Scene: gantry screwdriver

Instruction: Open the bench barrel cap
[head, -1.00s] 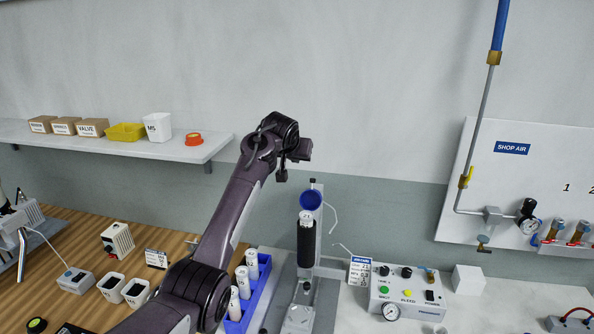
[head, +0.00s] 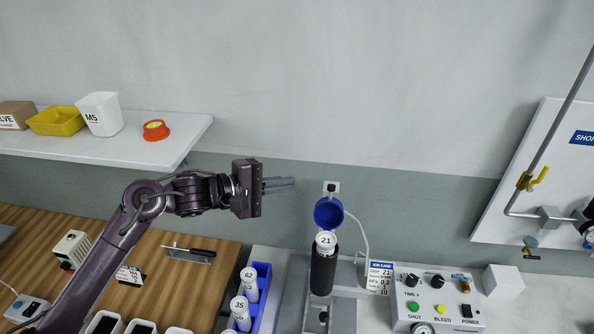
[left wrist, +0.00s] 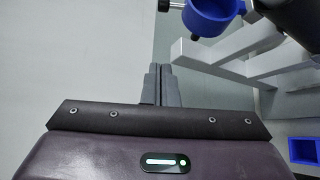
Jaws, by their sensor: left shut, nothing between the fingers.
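The bench barrel (head: 323,272) is a dark upright cylinder on a grey stand, with a white part marked 21 (head: 326,241) at its top. Its blue cap (head: 328,212) is tilted up behind the top, hinged open, with its round hollow facing the head camera. The blue cap also shows at the top of the left wrist view (left wrist: 212,14). My left gripper (head: 292,183) is shut and empty, up and to the left of the cap and apart from it. Its fingers show together in the left wrist view (left wrist: 161,85). My right gripper is not in view.
A blue rack (head: 262,285) with numbered white barrels stands left of the stand. A control box (head: 432,297) with buttons is to the right. A shelf (head: 160,150) with bins and an orange-rimmed container (head: 155,131) is at upper left.

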